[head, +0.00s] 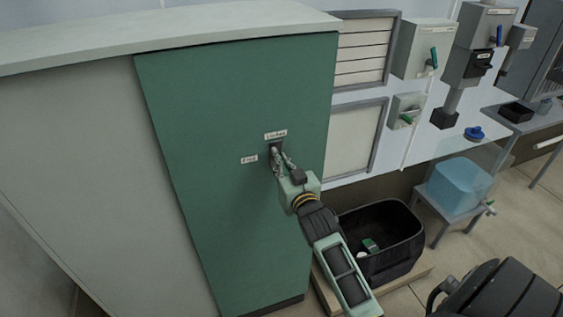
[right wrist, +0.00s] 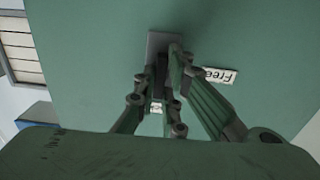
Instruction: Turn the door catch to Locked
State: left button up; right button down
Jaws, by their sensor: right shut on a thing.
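The door catch (right wrist: 161,75) is a small dark handle on a grey plate (right wrist: 158,44), set in the tall green cabinet door (head: 230,110). In the head view, a label reading "Locked" (head: 275,135) sits above the catch and a label reading "Free" (head: 249,159) sits to its left. The "Free" label also shows in the right wrist view (right wrist: 220,76). My right gripper (head: 278,158) is at the plate with its fingers shut on the catch, and they hide much of it. Which label the catch points to cannot be told. My left gripper is not in view.
A blue container (head: 458,186) sits on a small stand. Grey wall boxes with green handles (head: 424,48) hang on the back wall.

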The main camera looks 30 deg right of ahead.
jog(key=shift+r, duration=0.15)
jog(key=c, duration=1.8)
grip_release()
jog(key=shift+w, duration=0.1)
jog(key=shift+c, duration=0.2)
jog(key=v, duration=1.2)
